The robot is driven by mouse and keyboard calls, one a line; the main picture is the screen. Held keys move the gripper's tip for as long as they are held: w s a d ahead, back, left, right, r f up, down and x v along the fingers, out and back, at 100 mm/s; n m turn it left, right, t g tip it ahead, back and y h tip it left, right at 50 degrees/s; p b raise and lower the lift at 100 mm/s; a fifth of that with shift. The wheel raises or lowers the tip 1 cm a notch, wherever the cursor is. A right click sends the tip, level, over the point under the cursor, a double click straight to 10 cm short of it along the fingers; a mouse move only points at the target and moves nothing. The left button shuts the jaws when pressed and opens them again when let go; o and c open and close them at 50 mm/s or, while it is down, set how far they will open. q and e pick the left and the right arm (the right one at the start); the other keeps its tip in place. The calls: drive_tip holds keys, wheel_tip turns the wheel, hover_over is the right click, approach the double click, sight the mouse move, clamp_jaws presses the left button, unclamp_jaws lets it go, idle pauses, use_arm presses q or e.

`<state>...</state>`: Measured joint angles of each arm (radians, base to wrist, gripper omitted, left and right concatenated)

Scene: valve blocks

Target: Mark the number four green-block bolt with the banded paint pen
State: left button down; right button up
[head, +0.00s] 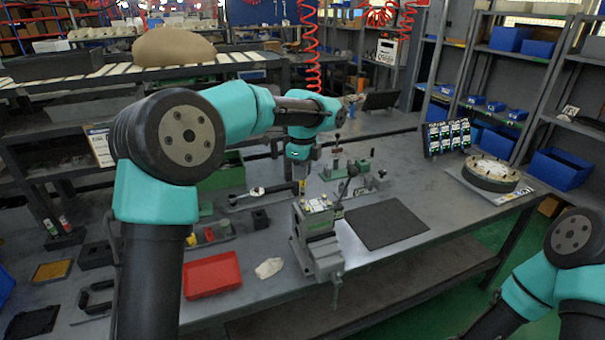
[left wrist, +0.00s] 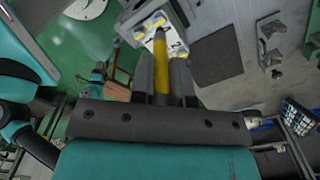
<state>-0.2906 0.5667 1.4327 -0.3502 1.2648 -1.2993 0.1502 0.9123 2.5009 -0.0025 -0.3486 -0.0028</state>
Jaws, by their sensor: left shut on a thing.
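My left gripper (head: 300,172) points down over the vise (head: 318,245) and is shut on a yellow pen (left wrist: 161,72). The pen also shows in the head view (head: 301,187) as a thin upright stick. In the left wrist view its far end lies over a pale block (left wrist: 155,40) with yellow spots. This block (head: 317,204) sits on top of the vise in the head view. I cannot tell whether the tip touches a bolt, and bolt numbers and pen bands are too small to read. My right gripper is out of view; only its arm shows at lower right.
A dark mat (head: 386,225) lies right of the vise. A red tray (head: 211,275) and a white cloth (head: 268,268) lie to its left. Two pens (head: 58,226) stand in a holder at far left. A round fixture (head: 491,174) stands at the right end. Green fixtures (head: 343,168) stand behind.

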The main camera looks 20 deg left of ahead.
use_arm(q)
drive_tip(key=shift+r, duration=2)
